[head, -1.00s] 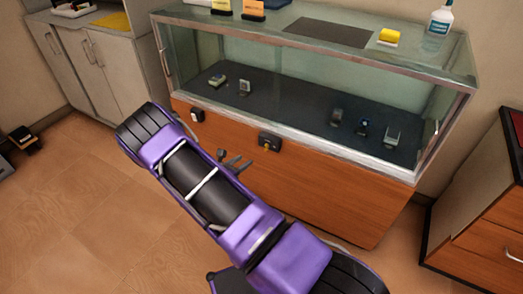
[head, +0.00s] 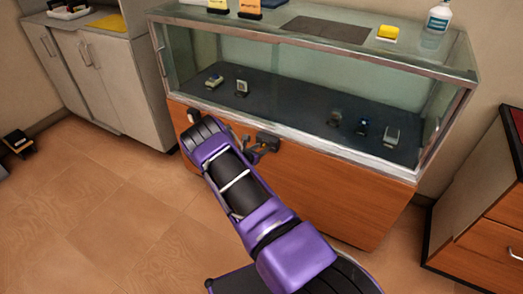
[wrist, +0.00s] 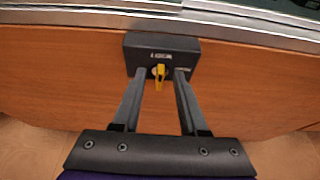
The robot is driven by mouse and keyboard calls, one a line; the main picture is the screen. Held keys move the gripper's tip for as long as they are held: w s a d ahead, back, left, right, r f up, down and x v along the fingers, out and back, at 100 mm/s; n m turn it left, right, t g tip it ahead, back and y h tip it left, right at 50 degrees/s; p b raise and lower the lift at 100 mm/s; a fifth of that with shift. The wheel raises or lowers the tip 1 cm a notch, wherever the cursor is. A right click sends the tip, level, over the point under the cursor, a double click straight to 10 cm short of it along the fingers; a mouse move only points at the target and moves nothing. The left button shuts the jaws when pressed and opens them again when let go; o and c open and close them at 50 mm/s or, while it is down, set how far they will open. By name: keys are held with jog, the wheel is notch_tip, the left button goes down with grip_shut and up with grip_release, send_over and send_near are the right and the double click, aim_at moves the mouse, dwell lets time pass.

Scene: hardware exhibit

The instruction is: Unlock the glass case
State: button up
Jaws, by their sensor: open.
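The glass case (head: 300,72) stands on a wooden base, with several small devices on its dark floor. A black lock box (head: 268,141) is fixed to the wood below the front metal rail. In the wrist view the lock box (wrist: 162,58) carries a yellow key or turn piece (wrist: 160,76) that points downward. My gripper (head: 258,150) is in front of the lock box. In the wrist view my gripper (wrist: 159,78) is open, with one finger on each side of the yellow piece and gaps visible at both sides. Whether the fingertips touch the box is unclear.
A second small black box (head: 193,113) on the wood is partly behind my arm. A spray bottle (head: 438,22), a yellow block (head: 388,32) and orange cards (head: 249,8) stand on the case top. A wooden drawer cabinet (head: 485,215) stands right.

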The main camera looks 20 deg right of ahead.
jog(key=shift+w+d+f, duration=0.1)
jog(key=shift+w+d, duration=0.05)
jog(key=shift+d, duration=0.1)
grip_shut()
